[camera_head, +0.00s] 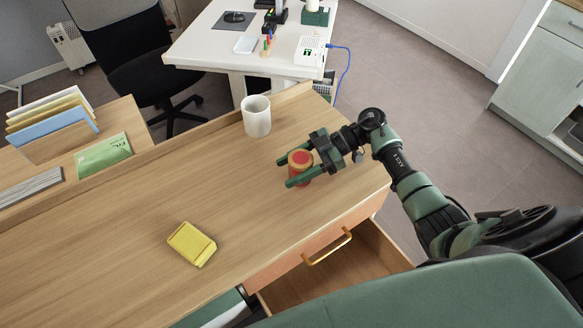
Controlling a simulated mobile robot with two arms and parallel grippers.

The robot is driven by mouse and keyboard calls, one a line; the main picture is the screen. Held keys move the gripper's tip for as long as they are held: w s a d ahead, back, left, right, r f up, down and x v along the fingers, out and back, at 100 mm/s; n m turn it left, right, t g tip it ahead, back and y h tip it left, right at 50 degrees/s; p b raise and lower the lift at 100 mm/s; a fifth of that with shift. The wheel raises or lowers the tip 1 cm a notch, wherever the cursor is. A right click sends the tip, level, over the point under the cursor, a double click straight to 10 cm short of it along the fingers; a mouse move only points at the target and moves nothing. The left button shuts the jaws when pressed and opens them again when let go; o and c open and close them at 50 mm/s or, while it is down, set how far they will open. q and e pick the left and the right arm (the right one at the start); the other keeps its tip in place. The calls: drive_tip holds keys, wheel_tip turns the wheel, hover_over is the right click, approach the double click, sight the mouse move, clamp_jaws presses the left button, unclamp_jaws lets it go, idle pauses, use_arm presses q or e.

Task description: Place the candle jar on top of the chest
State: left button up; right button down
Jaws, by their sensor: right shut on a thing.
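A small red-orange jar with a tan rim, which looks like the candle jar (300,160), is at the right end of the wooden chest top (225,180). My right gripper (284,172) reaches in from the right and is shut on the jar, with one green finger on each side of it. The jar looks upright. I cannot tell whether its base touches the wood or hangs just above it. My left gripper is not in view.
A white mug (256,116) stands behind the jar, and a yellow pack (191,244) lies at the front. A drawer (330,265) with a brass handle stands open below the chest's right front. A file organizer (60,140) is at left. The middle top is clear.

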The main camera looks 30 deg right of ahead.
drive_tip(key=c, duration=0.5)
unclamp_jaws()
drive_tip(key=b+v, duration=0.1)
drive_tip(key=v, duration=1.1)
drive_tip(key=shift+r, duration=0.1)
